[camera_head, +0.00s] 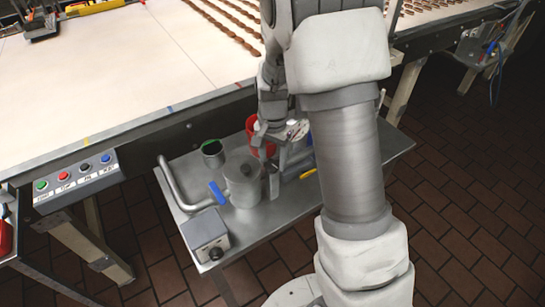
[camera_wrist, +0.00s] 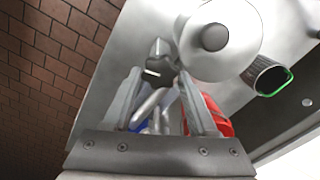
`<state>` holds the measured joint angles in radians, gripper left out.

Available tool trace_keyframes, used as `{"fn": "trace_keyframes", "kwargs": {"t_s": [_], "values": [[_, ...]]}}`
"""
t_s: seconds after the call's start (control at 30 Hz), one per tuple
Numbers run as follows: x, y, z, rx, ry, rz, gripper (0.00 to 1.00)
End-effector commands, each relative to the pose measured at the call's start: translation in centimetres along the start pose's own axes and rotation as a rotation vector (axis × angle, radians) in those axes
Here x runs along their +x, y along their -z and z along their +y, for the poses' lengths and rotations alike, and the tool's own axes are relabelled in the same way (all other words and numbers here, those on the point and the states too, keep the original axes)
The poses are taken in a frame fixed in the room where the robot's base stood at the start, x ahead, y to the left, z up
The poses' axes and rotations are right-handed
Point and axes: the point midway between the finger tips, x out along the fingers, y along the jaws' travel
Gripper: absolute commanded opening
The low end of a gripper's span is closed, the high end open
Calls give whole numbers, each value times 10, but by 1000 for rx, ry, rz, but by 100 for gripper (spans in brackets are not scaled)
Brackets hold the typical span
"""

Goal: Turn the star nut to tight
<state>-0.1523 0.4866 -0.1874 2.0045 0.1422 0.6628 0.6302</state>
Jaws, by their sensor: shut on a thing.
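My gripper (camera_wrist: 160,77) reaches down over the small metal table, beside the lidded pot; it also shows in the head view (camera_head: 272,168). Its two fingers stand some way apart, around a dark grey knob-like piece that I take to be the star nut (camera_wrist: 159,62). A shiny metal rod or arm runs below this piece, between the fingers. The nut's lobes and the exact finger contact are too small and blurred to make out. In the head view the gripper and my arm hide the nut.
The lidded pot (camera_head: 243,178) with a blue-handled valve (camera_head: 217,192) stands close by. A dark green-rimmed cup (camera_head: 212,150), a red container (camera_head: 252,125) and a grey control box (camera_head: 206,234) share the metal table (camera_head: 283,222). The conveyor (camera_head: 130,70) runs behind.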

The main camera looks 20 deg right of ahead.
Motion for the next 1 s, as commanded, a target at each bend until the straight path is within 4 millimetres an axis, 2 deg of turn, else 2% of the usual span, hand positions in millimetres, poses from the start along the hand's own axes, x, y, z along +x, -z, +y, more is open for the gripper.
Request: {"fn": "trace_keyframes", "kwargs": {"t_s": [0.4, 1.0], "values": [[-1, 0, 0, 215, 0, 1, 3], [0, 0, 0, 256, 2, 1, 3]]}}
